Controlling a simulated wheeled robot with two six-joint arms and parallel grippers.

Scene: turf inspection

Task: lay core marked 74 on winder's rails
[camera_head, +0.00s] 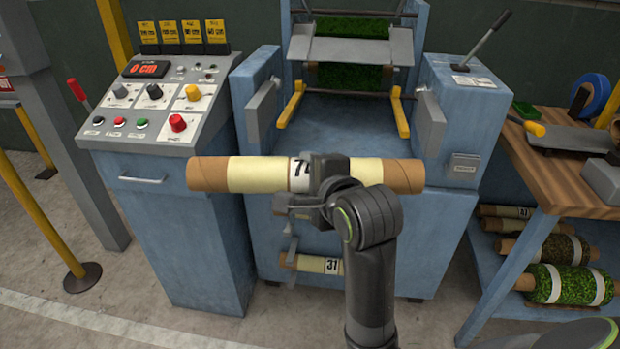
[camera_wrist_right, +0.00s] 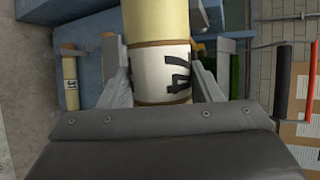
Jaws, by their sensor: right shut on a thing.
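The core marked 74 (camera_head: 255,174) is a brown tube with pale yellow wrap and a white label. It lies level across the front of the blue winder, nearer to me than the rails. My right gripper (camera_head: 322,180) is shut around its labelled middle; the wrist view also shows the core (camera_wrist_right: 160,65) between the fingers (camera_wrist_right: 160,82). The winder's two yellow rails, left (camera_head: 291,104) and right (camera_head: 399,111), show bare beyond the core. My left gripper is not in view.
A core marked 31 (camera_head: 307,263) sits low on the winder's front. A control console (camera_head: 160,105) stands at left, a lever (camera_head: 487,36) at upper right. A wooden-topped bench (camera_head: 560,180) with cores and turf rolls beneath is at right. A yellow post (camera_head: 40,215) stands far left.

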